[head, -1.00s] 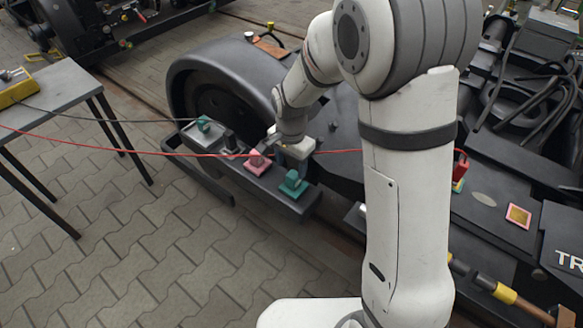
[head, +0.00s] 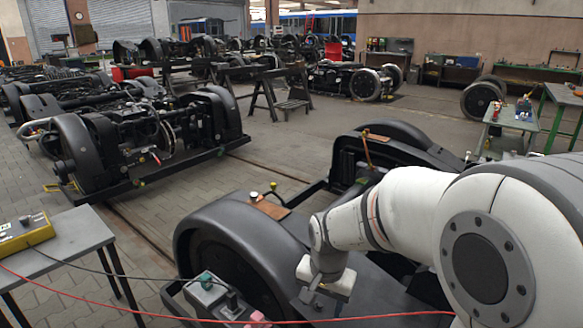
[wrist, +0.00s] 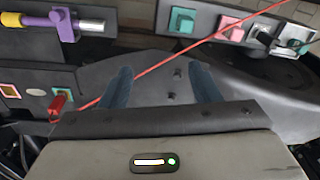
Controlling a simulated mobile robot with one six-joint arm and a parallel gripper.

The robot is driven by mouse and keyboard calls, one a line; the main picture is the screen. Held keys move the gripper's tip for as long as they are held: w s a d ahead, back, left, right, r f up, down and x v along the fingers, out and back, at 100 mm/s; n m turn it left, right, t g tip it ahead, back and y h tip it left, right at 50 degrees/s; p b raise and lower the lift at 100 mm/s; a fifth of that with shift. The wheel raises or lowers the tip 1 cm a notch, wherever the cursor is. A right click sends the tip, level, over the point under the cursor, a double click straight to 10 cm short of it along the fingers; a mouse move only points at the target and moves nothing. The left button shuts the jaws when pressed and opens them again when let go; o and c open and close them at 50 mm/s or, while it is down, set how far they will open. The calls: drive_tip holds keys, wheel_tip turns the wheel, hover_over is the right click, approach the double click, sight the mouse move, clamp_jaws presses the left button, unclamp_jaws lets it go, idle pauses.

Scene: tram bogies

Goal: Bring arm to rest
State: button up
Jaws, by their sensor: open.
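My arm reaches in from the right of the head view, bent over the dark bogie frame. My gripper (head: 318,300) hangs above the bogie, right of a pink block (head: 258,318) and a teal block (head: 206,281). In the wrist view my gripper (wrist: 163,82) shows two dark fingers spread apart with nothing between them.
A red connector (wrist: 58,104) and a purple clamp on a pipe (wrist: 64,24) sit at the wrist view's left. A grey table (head: 78,235) with a yellow box (head: 25,234) stands at left. The large rounded wheel cover (head: 240,240) is near my gripper. Paved floor lies between bogies.

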drive_tip(key=s+d+r+n+p, duration=0.1)
drive_tip(key=s+r+p, duration=0.3)
drive_tip(key=r, duration=0.4)
drive_tip(key=s+d+r+n+t+p, duration=0.1)
drive_tip(key=s+d+r+p, duration=0.3)
drive_tip(key=r, duration=0.4)
drive_tip(key=s+d+r+n+p, duration=0.2)
drive_tip(key=s+d+r+p, duration=0.1)
drive_tip(key=s+r+p, duration=0.2)
wheel_tip(320, 180, up, 3)
drive_tip(key=shift+s+d+r+n+p, duration=0.2)
drive_tip(key=shift+s+d+n+p, duration=0.15)
drive_tip(key=shift+p, duration=0.8)
drive_tip(key=shift+a, duration=0.1)
